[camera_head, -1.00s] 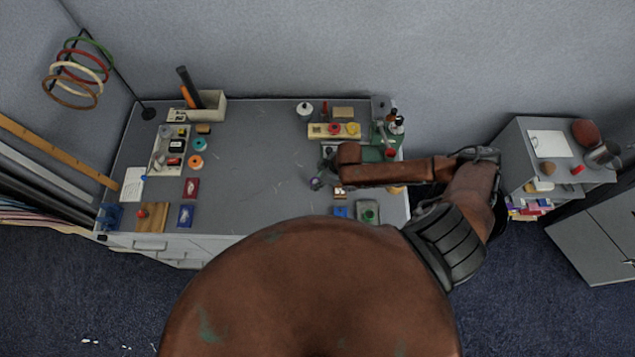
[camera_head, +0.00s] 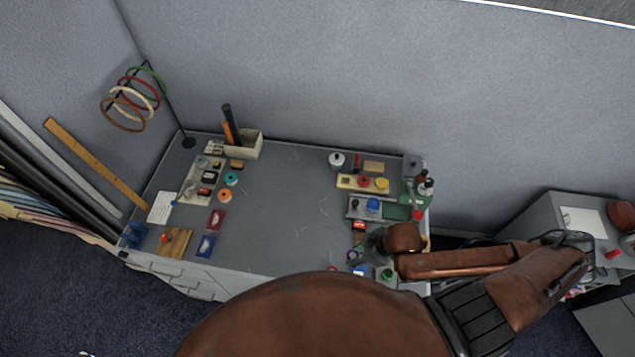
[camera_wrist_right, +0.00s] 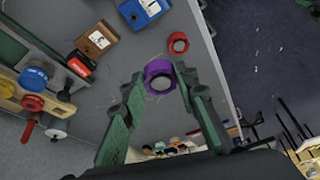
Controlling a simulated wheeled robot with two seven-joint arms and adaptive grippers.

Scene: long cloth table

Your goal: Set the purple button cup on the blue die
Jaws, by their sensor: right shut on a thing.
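The purple button cup (camera_wrist_right: 158,77) is a small round ring-like cup between the fingertips of my right gripper (camera_wrist_right: 153,88). In the head view the cup (camera_head: 351,256) shows partly beside my right gripper (camera_head: 368,246), low over the table's right front part. The right gripper is shut on it. A blue block with a pale face (camera_wrist_right: 142,10), which looks like the blue die, lies apart from the cup in the wrist view. My left gripper is not in view.
A small red cup (camera_wrist_right: 178,43) and a brown block with a pale face (camera_wrist_right: 97,40) lie near the purple cup. A green item (camera_head: 386,274) is beside the blue block. A grey tray (camera_head: 355,207) stands behind. The table's middle (camera_head: 285,215) is clear.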

